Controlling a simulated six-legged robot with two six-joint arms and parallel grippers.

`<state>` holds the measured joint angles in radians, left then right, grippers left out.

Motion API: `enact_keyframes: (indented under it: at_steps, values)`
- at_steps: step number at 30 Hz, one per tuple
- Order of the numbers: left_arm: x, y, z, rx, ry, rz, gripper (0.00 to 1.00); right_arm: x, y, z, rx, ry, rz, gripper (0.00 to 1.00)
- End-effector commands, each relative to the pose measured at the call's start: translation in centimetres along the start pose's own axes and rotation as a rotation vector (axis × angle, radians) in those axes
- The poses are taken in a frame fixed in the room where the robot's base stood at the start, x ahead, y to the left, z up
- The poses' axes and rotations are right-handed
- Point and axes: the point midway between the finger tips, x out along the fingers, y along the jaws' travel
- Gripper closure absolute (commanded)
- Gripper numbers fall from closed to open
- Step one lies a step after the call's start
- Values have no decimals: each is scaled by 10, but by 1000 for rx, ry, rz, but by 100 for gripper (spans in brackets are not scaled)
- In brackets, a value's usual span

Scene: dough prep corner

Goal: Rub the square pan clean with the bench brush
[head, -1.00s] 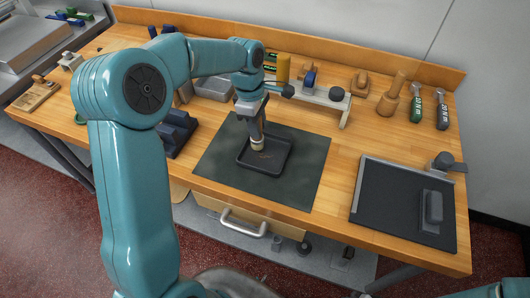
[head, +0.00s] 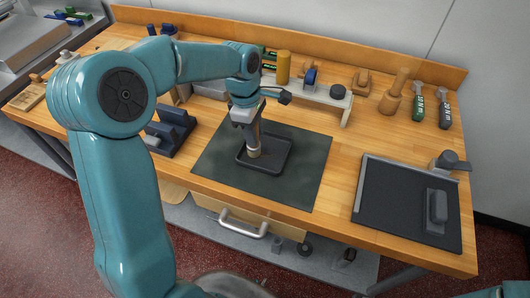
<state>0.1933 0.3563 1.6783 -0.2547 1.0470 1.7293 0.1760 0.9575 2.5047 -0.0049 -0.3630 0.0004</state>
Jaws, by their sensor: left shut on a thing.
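The square pan (head: 279,160) is dark and shallow. It lies on a dark mat (head: 308,182) in the middle of the bench. My left gripper (head: 247,118) points down over the pan and is shut on the bench brush (head: 255,139), by its upper end. The brush stands close to upright, and its pale lower end is inside the pan, at the left part of its floor. Whether the tip touches the floor is hard to tell. The brush hides a strip of the pan. My right gripper is out of view.
A raised shelf (head: 318,96) with small items stands behind the mat. A black board (head: 393,201) with a grey block (head: 436,207) lies right. A dark blue-grey rack (head: 171,131) stands left.

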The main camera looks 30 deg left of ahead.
Motion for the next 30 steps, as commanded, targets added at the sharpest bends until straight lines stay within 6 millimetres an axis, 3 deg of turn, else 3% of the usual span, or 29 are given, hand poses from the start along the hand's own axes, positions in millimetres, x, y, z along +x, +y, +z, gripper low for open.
enact_keyframes:
  at_steps: [15,30]
  values:
    - [6,0,1,1,0,0,100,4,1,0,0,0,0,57]
    - [11,0,48,3,0,-2,100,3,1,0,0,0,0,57]
